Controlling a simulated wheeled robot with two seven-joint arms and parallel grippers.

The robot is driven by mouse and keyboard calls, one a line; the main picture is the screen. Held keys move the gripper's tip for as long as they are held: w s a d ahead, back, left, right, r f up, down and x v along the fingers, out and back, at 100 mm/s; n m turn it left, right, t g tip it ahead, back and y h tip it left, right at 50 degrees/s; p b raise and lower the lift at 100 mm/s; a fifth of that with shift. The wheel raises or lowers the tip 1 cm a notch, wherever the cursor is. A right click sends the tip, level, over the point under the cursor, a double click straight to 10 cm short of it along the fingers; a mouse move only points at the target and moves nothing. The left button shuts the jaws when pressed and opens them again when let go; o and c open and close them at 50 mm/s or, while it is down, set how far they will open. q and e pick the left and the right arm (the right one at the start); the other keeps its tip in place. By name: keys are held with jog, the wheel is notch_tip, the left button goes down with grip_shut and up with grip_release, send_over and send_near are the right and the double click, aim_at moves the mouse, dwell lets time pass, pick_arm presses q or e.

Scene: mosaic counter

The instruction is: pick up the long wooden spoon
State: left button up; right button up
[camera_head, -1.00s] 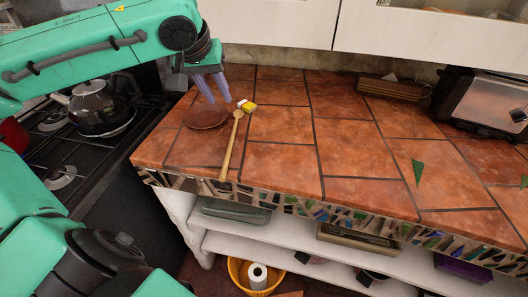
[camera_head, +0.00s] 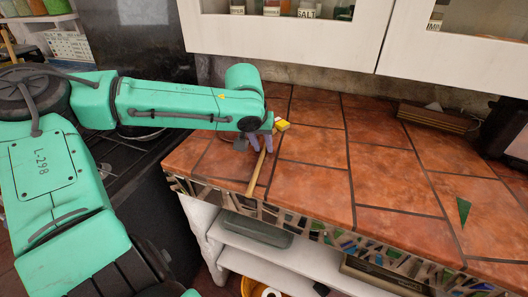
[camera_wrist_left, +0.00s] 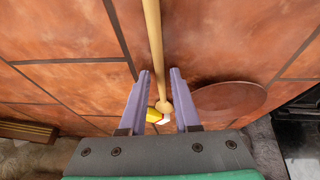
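The long wooden spoon (camera_head: 258,172) lies on the tiled counter, its handle end at the front edge. In the left wrist view the spoon (camera_wrist_left: 154,40) runs between the two purple fingers, with its rounded head closer to the palm. My left gripper (camera_head: 262,143) is over the head end of the spoon. In the wrist view its fingers (camera_wrist_left: 159,75) stand apart, with a gap on each side of the spoon. I cannot tell how far above the counter the fingertips are. My right gripper is not in view.
A small yellow and white item (camera_head: 282,125) lies just beyond the spoon's head. A round brown plate (camera_wrist_left: 228,102) lies beside the left gripper. A toaster (camera_head: 505,128) and a brown slatted item (camera_head: 435,118) stand at the back right. The counter's middle is clear.

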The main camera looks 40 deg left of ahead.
pick_arm(q)
grip_shut()
jog(key=shift+r, duration=0.15)
